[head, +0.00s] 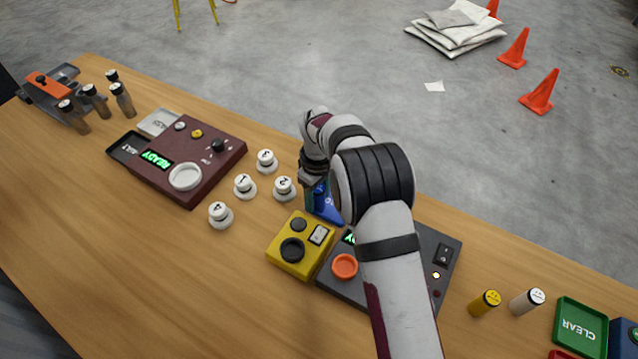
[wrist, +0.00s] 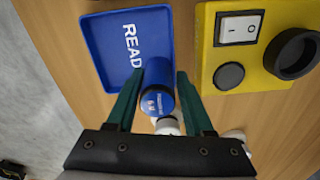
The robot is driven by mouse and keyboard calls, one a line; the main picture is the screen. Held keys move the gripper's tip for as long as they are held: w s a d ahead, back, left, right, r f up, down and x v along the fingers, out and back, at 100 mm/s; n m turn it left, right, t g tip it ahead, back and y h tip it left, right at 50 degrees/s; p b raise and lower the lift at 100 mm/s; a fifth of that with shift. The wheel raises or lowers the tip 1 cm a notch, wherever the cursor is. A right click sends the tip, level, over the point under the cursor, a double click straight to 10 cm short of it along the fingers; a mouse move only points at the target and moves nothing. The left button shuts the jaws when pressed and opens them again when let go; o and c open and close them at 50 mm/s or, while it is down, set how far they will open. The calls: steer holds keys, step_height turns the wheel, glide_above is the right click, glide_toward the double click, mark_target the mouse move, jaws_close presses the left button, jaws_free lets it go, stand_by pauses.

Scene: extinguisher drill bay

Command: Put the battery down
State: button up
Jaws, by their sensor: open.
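A blue battery (wrist: 158,88) with white print on its end stands between my gripper's fingers in the wrist view, at the near edge of the blue tray (wrist: 98,48) lettered "READ…". My gripper (wrist: 161,75) is open, with a green finger on each side of the battery. Whether a finger touches it, and whether its base rests fully on the tray, I cannot tell. In the head view my gripper (head: 313,200) is low at the blue tray (head: 330,211), and my arm hides part of the tray.
A yellow box (head: 287,262) with a switch and black knobs stands close beside the tray. A dark panel (head: 335,285) lies partly under my arm. Several white numbered knobs (head: 245,186) and a maroon panel (head: 160,185) are left.

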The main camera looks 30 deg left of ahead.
step_height(320, 180, up, 12)
steer(key=shift+w+f, duration=0.1)
steer(key=shift+d+r, duration=0.25)
steer(key=shift+r, duration=0.15)
steer(key=s+d+r+m, duration=0.2)
steer(key=d+r+m, duration=0.25)
steer(key=d, duration=0.45)
steer(key=s+d+r+m, duration=0.2)
steer(key=d+r+m, duration=0.25)
steer(key=d, duration=0.35)
steer(key=s+d+f+m+y, duration=0.1)
steer(key=s+d+m, duration=0.5)
steer(key=s, duration=0.4)
steer(key=s+d+f+m, duration=0.1)
steer(key=s+d+m, duration=0.5)
steer(key=s, duration=0.4)
steer(key=shift+s+d+y, duration=0.35)
steer(key=shift+d+y, duration=0.05)
steer(key=shift+d, duration=0.45)
